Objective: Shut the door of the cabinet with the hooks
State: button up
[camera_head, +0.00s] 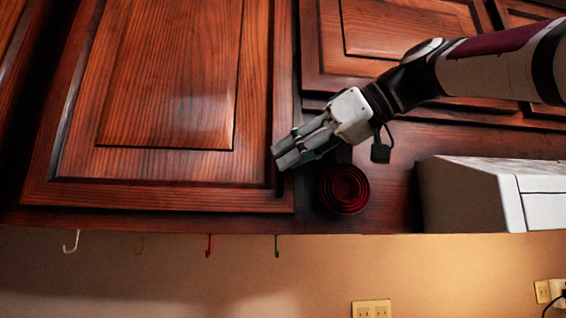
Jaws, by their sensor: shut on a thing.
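The dark wood cabinet door (165,170) with a raised panel fills the left of the view. Several hooks hang in a row under its cabinet: a white hook (71,243), a brown hook (139,246), a red hook (208,247) and a green hook (276,247). My gripper (282,155) is at the door's right edge, with its fingertips over the door frame. Its fingers are closed together on the door edge. The fingers hide part of that edge, and how far the door stands open is hard to tell.
A dark red round, ringed object (343,188) is just below and right of my gripper. Another wood cabinet door (405,30) is at the top right. A white box-like unit (490,195) stands at the right. The wall below has a power outlet (371,309).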

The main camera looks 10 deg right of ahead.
jog(key=v, duration=1)
jog(key=shift+d, duration=0.15)
jog(key=shift+r, duration=0.1)
jog(key=d+f+m+h, duration=0.1)
jog(key=d+f+m, duration=0.15)
jog(key=f, duration=0.65)
jog(key=d+f+m+h, duration=0.15)
jog(key=f+m, duration=0.25)
jog(key=f, duration=0.4)
jog(key=s+f+m+g+h, duration=0.1)
jog(key=s+f, duration=0.4)
jog(key=f, duration=0.6)
jog(key=s+f+m+g+h, duration=0.1)
jog(key=s+f+h, duration=0.3)
jog(key=f, duration=0.6)
jog(key=s+f+m+g+h, duration=0.1)
jog(key=s+f+m+h, duration=0.1)
jog(key=s+f, duration=0.4)
notch_tip(320, 180, down, 6)
jog(key=shift+s+r+g+h, duration=0.2)
jog(key=shift+s+g+h, duration=0.15)
jog(key=shift+h, duration=0.2)
